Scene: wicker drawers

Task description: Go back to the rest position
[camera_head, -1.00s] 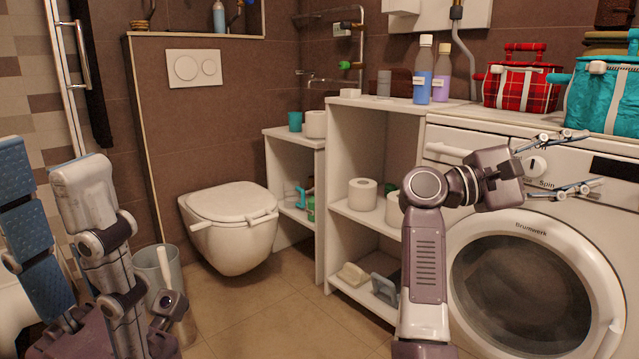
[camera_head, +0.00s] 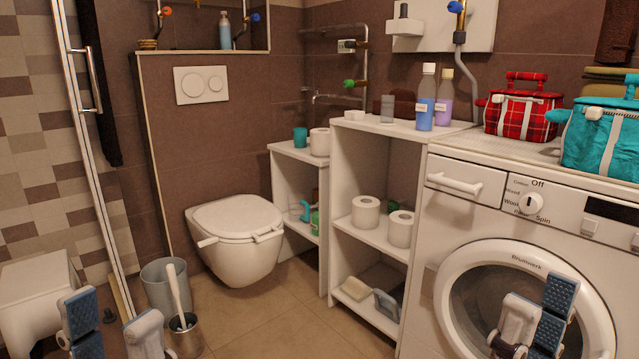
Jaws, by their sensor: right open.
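My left gripper (camera_head: 113,322) is at the bottom left of the head view. It is open, with a blue textured pad on its left finger and a pale grey finger to the right, and nothing between them. My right gripper (camera_head: 539,312) is at the bottom right, in front of the washing machine (camera_head: 465,220) door. It is open and empty, with a grey finger at left and blue pads at right. The lower parts of both grippers and both arms are cut off by the frame.
A white shelf unit (camera_head: 333,200) stands beside the washing machine, with toilet rolls and bottles. A toilet (camera_head: 238,225) is mid-left. A grey bin (camera_head: 165,287) and toilet brush (camera_head: 182,320) stand near my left gripper. Red (camera_head: 520,112) and turquoise (camera_head: 603,140) baskets sit on the machine. Tiled floor (camera_head: 265,320) is clear centrally.

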